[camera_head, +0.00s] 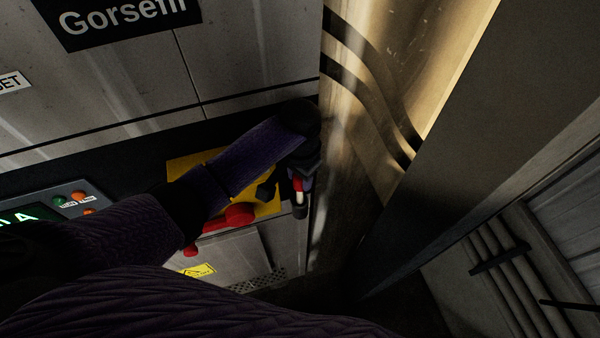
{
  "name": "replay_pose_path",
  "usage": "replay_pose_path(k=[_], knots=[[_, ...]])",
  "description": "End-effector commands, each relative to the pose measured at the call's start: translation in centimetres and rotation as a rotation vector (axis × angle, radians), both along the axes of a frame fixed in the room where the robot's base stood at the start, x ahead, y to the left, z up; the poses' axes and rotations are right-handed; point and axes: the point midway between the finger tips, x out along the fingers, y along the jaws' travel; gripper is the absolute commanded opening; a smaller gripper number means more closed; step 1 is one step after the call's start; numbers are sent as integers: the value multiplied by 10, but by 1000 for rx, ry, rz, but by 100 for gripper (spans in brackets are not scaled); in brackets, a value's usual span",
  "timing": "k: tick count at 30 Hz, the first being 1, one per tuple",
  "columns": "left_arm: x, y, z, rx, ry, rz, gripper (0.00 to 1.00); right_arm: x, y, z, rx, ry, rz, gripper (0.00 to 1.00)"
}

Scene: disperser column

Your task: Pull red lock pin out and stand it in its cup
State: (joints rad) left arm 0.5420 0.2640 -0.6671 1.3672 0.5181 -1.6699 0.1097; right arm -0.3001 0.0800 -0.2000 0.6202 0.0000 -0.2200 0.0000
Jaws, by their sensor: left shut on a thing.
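My left arm reaches in from the left, and my left gripper (299,188) is at the right end of the yellow panel, beside the metallic column. It is shut on a small red and pale thing, which looks like the red lock pin (298,184). The fingers and wrist cover much of it, so I cannot tell whether it is still seated in anything. The pin's cup cannot be made out. My right gripper is not in view.
A yellow panel (264,208) carries a larger red part (240,214), partly behind my arm. A control box (62,200) with a green display and buttons is at left. The shiny striped column (375,110) stands close on the right. A yellow warning label (198,270) is below.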

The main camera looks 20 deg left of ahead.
Motion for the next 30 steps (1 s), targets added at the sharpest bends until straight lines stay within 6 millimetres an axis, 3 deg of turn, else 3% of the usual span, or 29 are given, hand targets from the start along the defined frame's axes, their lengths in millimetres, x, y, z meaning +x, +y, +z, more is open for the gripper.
replay_pose_path(k=[30], knots=[[0, 0, -26, 0, 0, -1, 0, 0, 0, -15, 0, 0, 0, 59]])
